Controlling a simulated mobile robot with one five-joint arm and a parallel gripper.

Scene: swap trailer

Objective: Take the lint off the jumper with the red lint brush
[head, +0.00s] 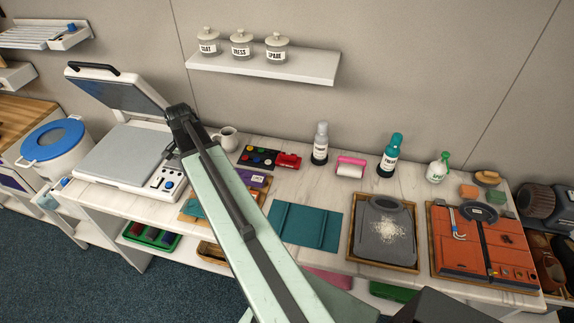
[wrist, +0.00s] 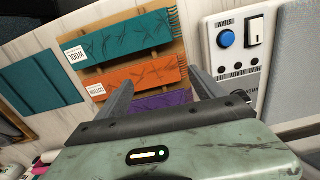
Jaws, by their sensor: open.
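The grey jumper (head: 388,235) lies folded in a shallow wooden tray at the right of the bench, with a patch of white lint on its front. The red lint brush (head: 288,160) appears to be the small red object at the back of the bench, beside the black paint palette. My gripper (wrist: 161,80) is open and empty in the wrist view, above folded teal, orange and purple cloths on a wooden board. It is well left of the jumper and apart from the brush. In the head view my arm hides part of the bench, and the gripper's fingers do not show.
An open heat press (head: 125,155) is at left. An orange toolboard (head: 470,245) is at right.

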